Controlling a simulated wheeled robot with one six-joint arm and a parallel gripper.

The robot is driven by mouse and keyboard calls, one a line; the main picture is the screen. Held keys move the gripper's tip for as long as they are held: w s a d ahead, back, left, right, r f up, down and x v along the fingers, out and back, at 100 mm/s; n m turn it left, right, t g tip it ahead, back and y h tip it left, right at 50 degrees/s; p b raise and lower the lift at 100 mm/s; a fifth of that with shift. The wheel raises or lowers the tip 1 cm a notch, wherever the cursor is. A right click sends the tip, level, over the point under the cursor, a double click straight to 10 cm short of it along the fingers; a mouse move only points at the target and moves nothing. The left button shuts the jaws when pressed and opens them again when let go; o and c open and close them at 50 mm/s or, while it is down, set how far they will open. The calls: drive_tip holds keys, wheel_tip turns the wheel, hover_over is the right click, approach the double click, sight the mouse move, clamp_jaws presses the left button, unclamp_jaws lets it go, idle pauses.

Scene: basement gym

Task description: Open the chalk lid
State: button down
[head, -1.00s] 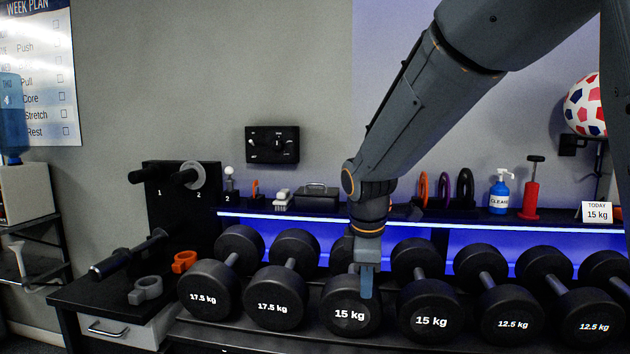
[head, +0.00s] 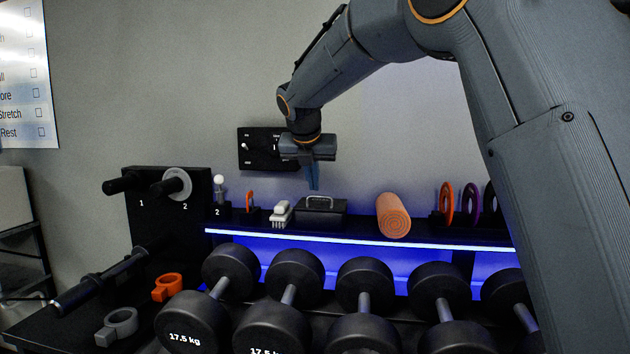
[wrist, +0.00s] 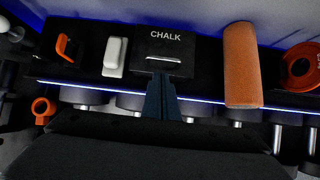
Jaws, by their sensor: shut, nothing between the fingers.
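The chalk box (head: 320,212) is a dark box on the shelf with a grey handle (head: 314,199) on its lid. In the wrist view the chalk box (wrist: 165,52) bears the word CHALK, and its lid looks closed. My gripper (head: 313,180) points down above the box in the head view, apart from it and empty. In the wrist view the shut fingers (wrist: 161,85) show just in front of the box and overlap its near edge; the exact gap is hard to tell.
A white brush (head: 280,213) stands left of the box and an orange roller (head: 393,215) right of it. A black wall panel (head: 256,150) with switches is behind my gripper. Dumbbells (head: 290,275) fill the rack below the lit shelf edge.

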sight(317, 207)
drive_tip(key=p+x, duration=0.1)
drive_tip(key=x, duration=0.6)
drive_tip(key=shift+a+f, duration=0.1)
drive_tip(key=shift+f, duration=0.05)
